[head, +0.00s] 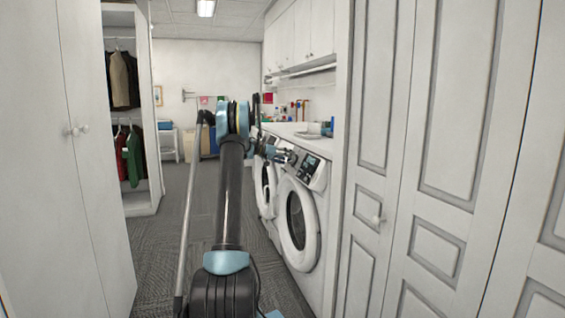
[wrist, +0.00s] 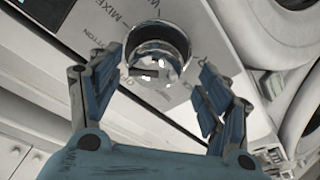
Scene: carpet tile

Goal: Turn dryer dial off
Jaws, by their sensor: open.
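The dryer dial (wrist: 157,52) is a shiny chrome knob with a dark ring on a light control panel (wrist: 205,25) in the wrist view. Printed words surround it; "MIXED" and "COTTON" are partly readable. My gripper (wrist: 163,85) is open, with one blue finger on each side of the dial. I cannot tell whether either finger touches it. In the head view my gripper (head: 290,157) is small, at the control panel of the nearer front-loading machine (head: 299,222). The dial is too small to make out there.
A second front-loading machine (head: 265,187) stands just beyond the nearer one. White closet doors (head: 390,200) line the right and a white cabinet (head: 70,190) stands at the left. An open wardrobe (head: 142,200) with clothes is farther back. Carpeted floor (head: 165,230) is clear between them.

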